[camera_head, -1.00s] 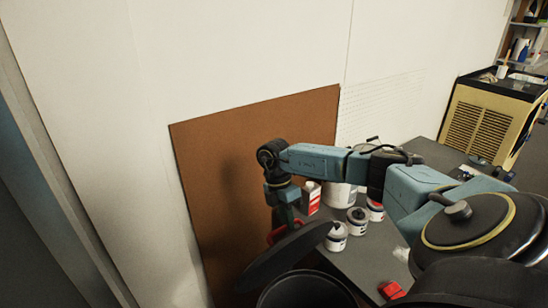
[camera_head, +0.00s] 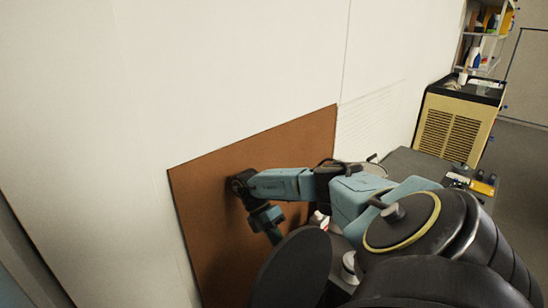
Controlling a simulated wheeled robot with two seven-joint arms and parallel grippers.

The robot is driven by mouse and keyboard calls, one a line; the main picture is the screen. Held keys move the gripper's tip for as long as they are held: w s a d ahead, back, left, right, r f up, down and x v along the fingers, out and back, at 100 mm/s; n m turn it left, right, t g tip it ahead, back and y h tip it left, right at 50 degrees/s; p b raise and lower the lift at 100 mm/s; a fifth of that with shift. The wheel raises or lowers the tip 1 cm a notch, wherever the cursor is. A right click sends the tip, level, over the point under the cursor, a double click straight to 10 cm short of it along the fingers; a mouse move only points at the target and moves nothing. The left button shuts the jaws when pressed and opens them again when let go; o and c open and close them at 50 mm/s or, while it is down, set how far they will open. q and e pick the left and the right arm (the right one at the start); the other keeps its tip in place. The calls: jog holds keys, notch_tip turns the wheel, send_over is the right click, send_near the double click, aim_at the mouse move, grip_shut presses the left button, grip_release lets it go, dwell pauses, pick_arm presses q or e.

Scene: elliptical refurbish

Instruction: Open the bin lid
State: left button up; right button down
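The dark bin lid (camera_head: 292,270) is at the bottom middle of the head view, tilted steeply up with its broad face towards me. My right arm reaches in from the right, and its gripper (camera_head: 275,238) is behind the lid's upper left edge. The fingertips are largely hidden by the lid, so I cannot tell whether they touch it or how far apart they are. The bin's body and mouth are mostly cut off by the frame's lower edge or hidden by the lid and my arm. My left gripper is not in view.
A brown board (camera_head: 215,200) leans on the white wall (camera_head: 240,70) close behind my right gripper. A grey table (camera_head: 405,162) with small items stands beyond my arm. A yellow cabinet (camera_head: 450,130) and shelves (camera_head: 483,45) are at the far right.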

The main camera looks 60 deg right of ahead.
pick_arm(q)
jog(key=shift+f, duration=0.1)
pick_arm(e)
jog(key=shift+a+f, duration=0.15)
jog(key=shift+f, duration=0.3)
jog(key=c, duration=1.6)
grip_release()
jog(key=shift+c, duration=0.2)
jog(key=shift+o, duration=0.9)
jog(key=shift+w+d, duration=0.15)
jog(key=shift+d, duration=0.1)
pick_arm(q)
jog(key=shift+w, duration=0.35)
pick_arm(e)
jog(key=shift+r, duration=0.2)
